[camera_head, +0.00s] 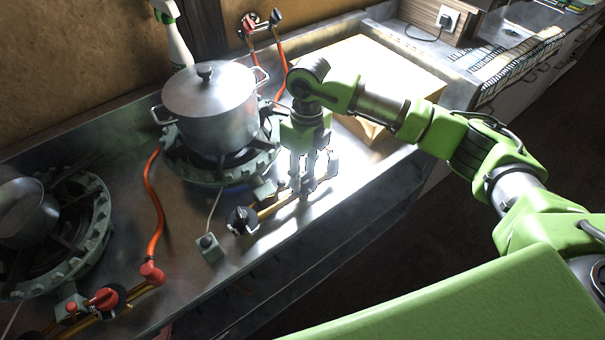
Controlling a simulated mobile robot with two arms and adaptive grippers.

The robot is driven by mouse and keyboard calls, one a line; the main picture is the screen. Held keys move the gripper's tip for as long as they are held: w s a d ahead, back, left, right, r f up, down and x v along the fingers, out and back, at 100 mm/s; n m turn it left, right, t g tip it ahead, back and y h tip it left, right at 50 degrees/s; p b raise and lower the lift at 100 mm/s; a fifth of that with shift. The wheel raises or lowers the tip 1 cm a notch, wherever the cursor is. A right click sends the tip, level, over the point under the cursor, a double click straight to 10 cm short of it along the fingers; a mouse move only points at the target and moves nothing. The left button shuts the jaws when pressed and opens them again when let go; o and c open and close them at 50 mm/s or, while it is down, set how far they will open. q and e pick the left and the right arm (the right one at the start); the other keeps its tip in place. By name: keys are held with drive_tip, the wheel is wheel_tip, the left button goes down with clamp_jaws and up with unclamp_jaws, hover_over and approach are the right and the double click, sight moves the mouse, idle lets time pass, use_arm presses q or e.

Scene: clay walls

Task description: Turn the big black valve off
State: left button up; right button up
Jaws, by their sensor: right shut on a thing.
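A round black valve knob (242,219) sits on a brass pipe (272,208) along the front of the steel counter, in front of the pot. My right gripper (303,188) points down at the right end of this pipe, to the right of the knob and apart from it. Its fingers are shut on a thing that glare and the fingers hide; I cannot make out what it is. A smaller black knob on a grey box (208,245) is left of the valve. My left gripper is not in view.
A lidded steel pot (210,105) stands on the burner (222,165) behind the valve. A red valve (106,298) and an orange hose (152,200) are to the left. A pale wooden box (385,65) is behind my right arm. Another pan (25,212) is at far left.

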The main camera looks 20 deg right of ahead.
sight(307, 171)
drive_tip(key=shift+w+d+r+m, duration=0.15)
drive_tip(key=shift+w+m, duration=0.05)
drive_tip(key=shift+m, duration=0.4)
drive_tip(key=o, duration=1)
drive_tip(key=shift+o, duration=0.2)
drive_tip(key=shift+s, duration=0.1)
wheel_tip(307, 171, up, 12)
drive_tip(key=shift+w+d, duration=0.2)
drive_tip(key=shift+d, duration=0.2)
drive_tip(key=shift+s+f, duration=0.1)
drive_tip(key=shift+f, duration=0.1)
